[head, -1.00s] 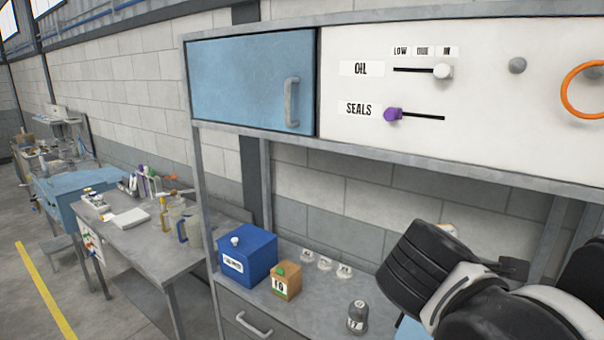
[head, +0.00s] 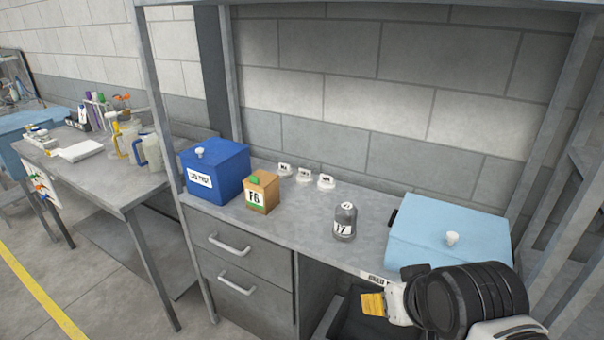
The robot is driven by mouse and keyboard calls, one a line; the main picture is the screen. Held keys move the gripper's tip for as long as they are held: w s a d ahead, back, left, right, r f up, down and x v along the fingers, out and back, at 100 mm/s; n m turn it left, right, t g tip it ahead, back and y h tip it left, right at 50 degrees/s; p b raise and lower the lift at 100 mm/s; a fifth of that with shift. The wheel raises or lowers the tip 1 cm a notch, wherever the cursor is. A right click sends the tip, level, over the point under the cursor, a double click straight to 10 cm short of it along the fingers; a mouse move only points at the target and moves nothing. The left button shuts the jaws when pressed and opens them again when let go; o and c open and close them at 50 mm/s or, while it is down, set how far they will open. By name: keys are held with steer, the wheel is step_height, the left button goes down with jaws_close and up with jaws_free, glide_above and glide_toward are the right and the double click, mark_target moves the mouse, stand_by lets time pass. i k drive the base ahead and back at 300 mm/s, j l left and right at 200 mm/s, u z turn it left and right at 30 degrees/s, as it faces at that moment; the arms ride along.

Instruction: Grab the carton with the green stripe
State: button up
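The carton (head: 262,191) is a small tan box with a white label reading what looks like "F6", a green stripe low on its front and a green cap on top. It stands upright on the grey bench in the head view, left of centre. My gripper (head: 394,303) is at the lower right, at the end of my black and white arm, well apart from the carton.
A blue box (head: 216,171) stands just left of the carton. Several small white labelled pieces (head: 304,174) stand behind. A grey bottle (head: 345,222) stands to its right, then a light blue lidded box (head: 450,232). A dark bin (head: 352,318) is below the bench.

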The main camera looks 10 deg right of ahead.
mark_target(258, 199)
steer(key=i+j+z, duration=0.1)
steer(key=i+j, duration=0.2)
steer(key=i, duration=0.15)
steer(key=i+j, duration=0.35)
steer(key=i, duration=0.15)
steer(key=l+z, duration=0.05)
